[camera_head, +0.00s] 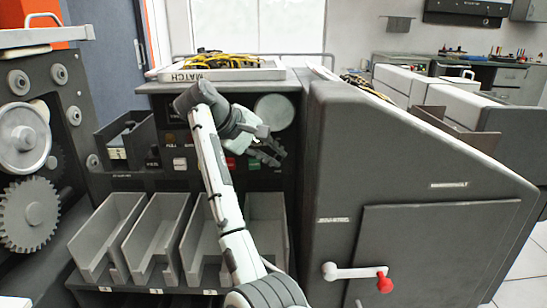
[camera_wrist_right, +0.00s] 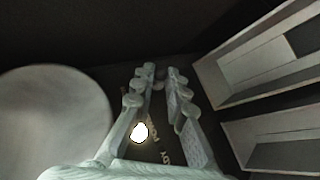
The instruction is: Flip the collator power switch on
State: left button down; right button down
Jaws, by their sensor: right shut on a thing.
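The collator (camera_head: 330,120) is a dark grey machine in the middle of the head view. My right gripper (camera_head: 272,152) is at its control panel, below a round grey disc (camera_head: 274,111). In the right wrist view the two fingers (camera_wrist_right: 161,76) are close together against the dark panel, shut on a small dark thing that looks like the power switch (camera_wrist_right: 160,73). The fingers mostly hide it, so its position cannot be told. Partly covered white lettering (camera_wrist_right: 153,122) and a bright white lamp (camera_wrist_right: 140,131) show between the fingers. My left gripper is not in view.
Several grey card pockets (camera_head: 157,238) stand below the panel. A tray (camera_head: 230,74) with yellow and black cables lies on top. A crank with a red knob (camera_head: 385,284) sticks out from the side door. Gears (camera_head: 28,213) are at the left.

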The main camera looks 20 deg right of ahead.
dwell(0.3)
jog(key=c, duration=1.5)
grip_release()
jog(key=shift+c, duration=0.2)
